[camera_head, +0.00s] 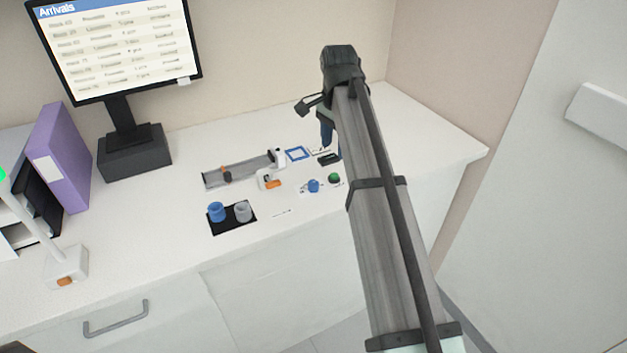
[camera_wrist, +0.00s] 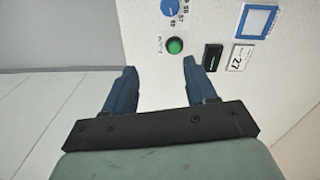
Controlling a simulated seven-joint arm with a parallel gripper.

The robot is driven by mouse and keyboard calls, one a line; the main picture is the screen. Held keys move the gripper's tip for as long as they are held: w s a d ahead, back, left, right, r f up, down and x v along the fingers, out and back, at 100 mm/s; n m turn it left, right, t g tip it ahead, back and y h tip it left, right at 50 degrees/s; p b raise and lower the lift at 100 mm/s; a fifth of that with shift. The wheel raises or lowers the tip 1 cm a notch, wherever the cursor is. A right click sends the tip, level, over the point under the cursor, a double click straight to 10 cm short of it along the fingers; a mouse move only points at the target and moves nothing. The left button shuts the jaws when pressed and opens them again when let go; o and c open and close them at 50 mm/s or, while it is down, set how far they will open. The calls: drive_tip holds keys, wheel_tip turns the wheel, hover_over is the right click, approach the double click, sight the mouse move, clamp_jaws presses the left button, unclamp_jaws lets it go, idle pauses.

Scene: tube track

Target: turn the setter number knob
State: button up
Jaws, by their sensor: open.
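The blue setter knob (camera_head: 313,186) stands on the white counter, left of a green button (camera_head: 334,178). In the wrist view the blue knob (camera_wrist: 171,7) shows at the top edge, partly cut off, with printed numbers around its lower side. In the head view my gripper (camera_head: 328,140) is right of and behind the knob, partly hidden by my arm.
A grey track (camera_head: 235,171) with a white holder lies left of the knob. A black mat with a blue cup (camera_head: 217,211) and a grey cup (camera_head: 243,211) is front left. A small black display (camera_wrist: 212,57), a card reading 27 (camera_wrist: 242,57) and a blue-framed square (camera_wrist: 256,20) are beside the button.

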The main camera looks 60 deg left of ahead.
drive_tip(key=r+n, duration=0.1)
drive_tip(key=r, duration=0.1)
hover_over(313, 182)
wheel_tip(313, 182, down, 14)
drive_tip(key=shift+r, duration=0.1)
idle(0.3)
clamp_jaws()
idle(0.5)
